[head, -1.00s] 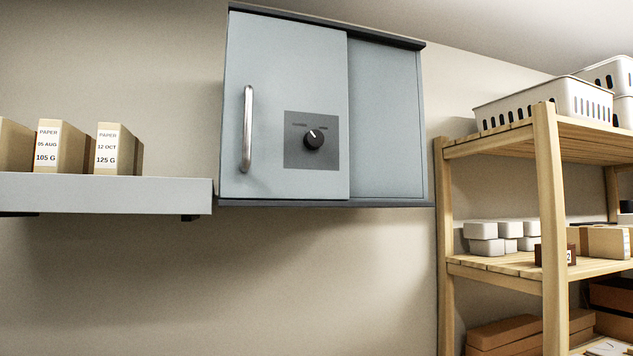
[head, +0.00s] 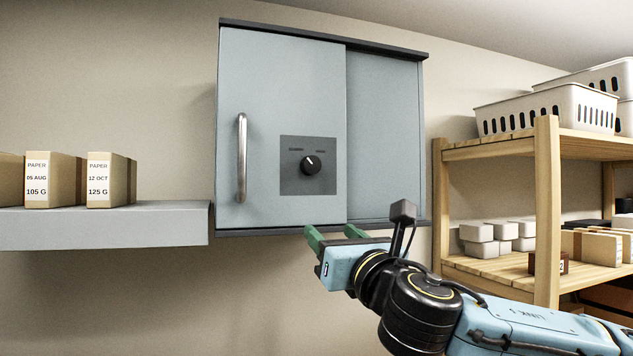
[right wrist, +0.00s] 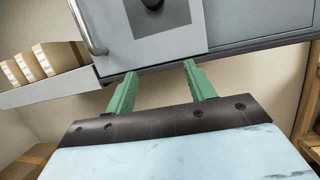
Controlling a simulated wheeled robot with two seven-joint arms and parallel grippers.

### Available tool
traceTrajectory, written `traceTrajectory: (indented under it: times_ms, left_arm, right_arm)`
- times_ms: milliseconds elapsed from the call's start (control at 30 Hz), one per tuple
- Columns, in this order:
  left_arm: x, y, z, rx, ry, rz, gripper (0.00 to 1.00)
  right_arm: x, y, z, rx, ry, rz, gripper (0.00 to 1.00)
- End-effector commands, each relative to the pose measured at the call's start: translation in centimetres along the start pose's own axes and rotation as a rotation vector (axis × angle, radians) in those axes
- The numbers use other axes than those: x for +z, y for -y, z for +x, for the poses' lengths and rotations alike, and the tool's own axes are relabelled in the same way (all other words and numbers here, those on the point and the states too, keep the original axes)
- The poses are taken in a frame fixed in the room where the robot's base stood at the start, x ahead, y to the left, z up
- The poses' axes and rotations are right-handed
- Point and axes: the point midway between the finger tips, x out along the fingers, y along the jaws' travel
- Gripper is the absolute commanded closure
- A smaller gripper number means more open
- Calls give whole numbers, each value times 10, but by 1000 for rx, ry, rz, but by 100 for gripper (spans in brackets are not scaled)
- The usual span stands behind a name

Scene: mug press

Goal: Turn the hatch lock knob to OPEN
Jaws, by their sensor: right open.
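The hatch lock knob (head: 312,165) is a round black knob with a white pointer mark, on a dark grey plate (head: 290,182) on the cabinet's left door (head: 275,90). Its pointer leans to the upper left; the plate's lettering is too small to read. The knob also shows at the top of the right wrist view (right wrist: 152,4). My right gripper (head: 335,233) is below the knob, near the cabinet's bottom edge. Its green fingers (right wrist: 158,78) are apart, with nothing between them. My left gripper is not in view.
A vertical bar handle (head: 241,157) stands out left of the knob. A grey wall shelf (head: 110,228) with paper boxes (head: 106,180) is at the left. A wooden rack (head: 546,210) with white baskets (head: 545,108) and small boxes stands at the right.

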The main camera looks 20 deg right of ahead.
Motion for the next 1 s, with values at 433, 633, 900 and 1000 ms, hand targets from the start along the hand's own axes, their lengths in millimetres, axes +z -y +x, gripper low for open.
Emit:
traceTrajectory:
  times_ms: [433, 633, 900, 1000]
  left_arm:
    - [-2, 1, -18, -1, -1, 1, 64]
    - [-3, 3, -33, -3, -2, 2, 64]
    - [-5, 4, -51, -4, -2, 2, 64]
    - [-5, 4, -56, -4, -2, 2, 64]
  right_arm:
    - [68, 5, -3, -16, 103, -251, 46]
    - [73, 4, 34, -16, 103, -250, 46]
    - [78, 5, 84, -16, 103, -249, 46]
    - [78, 5, 98, -16, 103, -248, 46]
